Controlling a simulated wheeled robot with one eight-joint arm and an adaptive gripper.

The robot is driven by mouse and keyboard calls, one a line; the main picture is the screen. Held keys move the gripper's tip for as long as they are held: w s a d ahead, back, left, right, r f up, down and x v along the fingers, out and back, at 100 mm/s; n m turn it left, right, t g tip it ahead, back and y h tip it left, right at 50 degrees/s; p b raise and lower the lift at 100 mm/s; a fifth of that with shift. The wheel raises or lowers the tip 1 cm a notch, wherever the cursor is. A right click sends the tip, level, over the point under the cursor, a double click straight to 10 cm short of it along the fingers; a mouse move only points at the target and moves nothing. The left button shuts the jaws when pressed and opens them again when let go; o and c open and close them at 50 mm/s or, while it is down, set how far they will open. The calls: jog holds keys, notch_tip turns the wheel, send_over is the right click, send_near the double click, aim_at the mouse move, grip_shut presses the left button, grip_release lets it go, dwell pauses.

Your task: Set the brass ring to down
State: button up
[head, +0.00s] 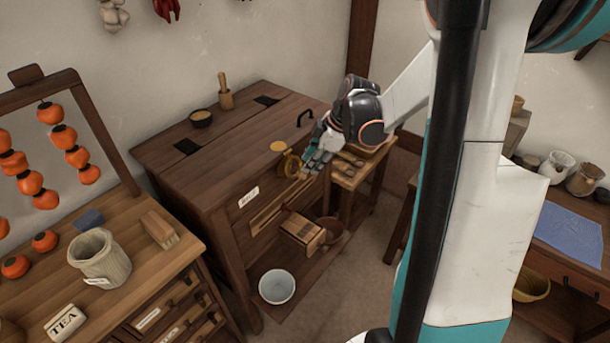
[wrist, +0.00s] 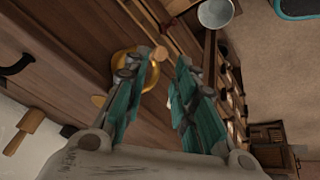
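The brass ring (head: 289,163) is on the upper front of the dark wooden cabinet, near its top edge. In the wrist view the brass ring (wrist: 124,82) lies behind my left finger, which hides part of it. A small pale wooden knob (wrist: 160,53) shows by that fingertip; I cannot tell whether they touch. My gripper (head: 311,169) is just right of the ring in the head view. In the wrist view my gripper (wrist: 170,64) has a gap between its fingers, with nothing clearly held. The ring's exact setting is hard to read.
The dark cabinet (head: 180,165) has a slanted wooden rail (head: 280,205), a white label (head: 248,197) and a black handle (head: 306,117). A wooden box (head: 302,232) sits below, with a white bowl (head: 277,286) lower down. A small side table (head: 349,182) stands close right of my gripper.

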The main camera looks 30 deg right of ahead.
aim_at(303, 174)
jog(key=b+x, duration=0.1)
jog(key=x, duration=0.4)
jog(key=shift+w+a+f, duration=0.1)
jog(key=shift+w+f, duration=0.1)
jog(key=shift+f, duration=0.05)
jog(key=shift+c, duration=0.2)
grip_shut()
